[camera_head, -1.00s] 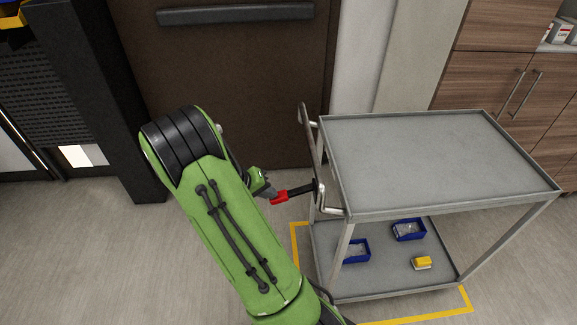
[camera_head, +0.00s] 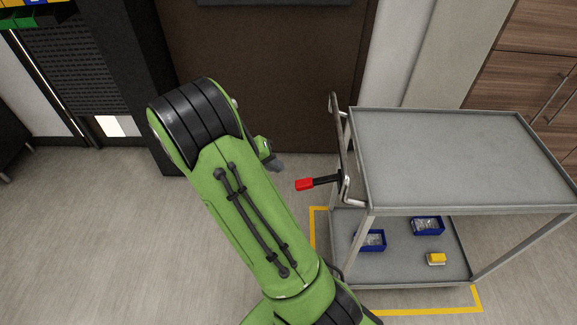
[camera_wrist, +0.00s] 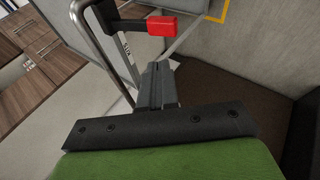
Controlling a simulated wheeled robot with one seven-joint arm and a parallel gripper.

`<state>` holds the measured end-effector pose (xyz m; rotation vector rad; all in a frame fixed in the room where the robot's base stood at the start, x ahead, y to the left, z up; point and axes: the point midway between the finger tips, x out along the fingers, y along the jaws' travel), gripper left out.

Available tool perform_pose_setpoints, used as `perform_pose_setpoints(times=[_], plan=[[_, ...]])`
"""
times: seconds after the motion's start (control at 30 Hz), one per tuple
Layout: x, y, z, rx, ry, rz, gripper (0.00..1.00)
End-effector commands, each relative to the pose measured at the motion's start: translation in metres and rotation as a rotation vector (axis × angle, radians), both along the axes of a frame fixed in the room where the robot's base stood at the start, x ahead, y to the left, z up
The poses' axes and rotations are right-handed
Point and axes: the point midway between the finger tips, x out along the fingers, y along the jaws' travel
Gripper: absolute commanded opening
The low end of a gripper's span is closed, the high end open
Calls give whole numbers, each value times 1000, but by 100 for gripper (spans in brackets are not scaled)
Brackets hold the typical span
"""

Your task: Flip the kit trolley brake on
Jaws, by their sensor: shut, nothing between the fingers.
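The grey kit trolley (camera_head: 440,160) stands at the right in the head view. The red tip also shows at the top of the wrist view (camera_wrist: 161,26), beyond the fingers. My gripper (camera_head: 276,163) is shut and empty, a short way left of and above the red tip in the head view, apart from it. Its dark fingers show together in the wrist view (camera_wrist: 158,80). My green arm hides part of the gripper in the head view.
The metal push handle (camera_head: 338,125) rises beside the lever at the trolley's left end. Blue bins (camera_head: 428,226) and a yellow item (camera_head: 436,259) sit on the lower shelf. Yellow floor tape (camera_head: 320,225) borders the trolley. The floor at the left is clear.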

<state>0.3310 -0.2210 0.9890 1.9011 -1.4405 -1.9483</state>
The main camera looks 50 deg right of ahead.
Motion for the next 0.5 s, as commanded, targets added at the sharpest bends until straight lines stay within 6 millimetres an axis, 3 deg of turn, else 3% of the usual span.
perform_pose_setpoints(times=[0.2, 0.5], plan=[[10, 22, 25, -1, -3, 1, 0], [11, 24, 27, -1, -2, -2, 0]])
